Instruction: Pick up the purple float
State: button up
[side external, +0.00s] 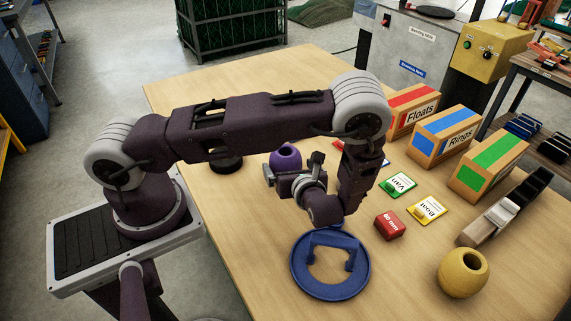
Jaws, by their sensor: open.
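The purple float (286,155) is a round ball with a dark hole in its top. It stands on the wooden table near the middle of the side external view, and its lower part is hidden behind my gripper. My gripper (277,180) is open and appears just in front of the float in the picture. My wrist hides part of it, and I cannot tell whether the fingers touch the float or stand around it.
A blue ring (297,279) and a yellow float (464,282) lie nearer the front. A red block (389,225), green card (398,185) and yellow card (427,209) lie to the right. Boxes marked Floats (411,112) and Rings (445,137), and a green-labelled box (488,163), line the right side.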

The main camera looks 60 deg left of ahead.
jog(key=x, duration=0.3)
jog(key=shift+a+f, duration=0.15)
jog(key=c, duration=1.5)
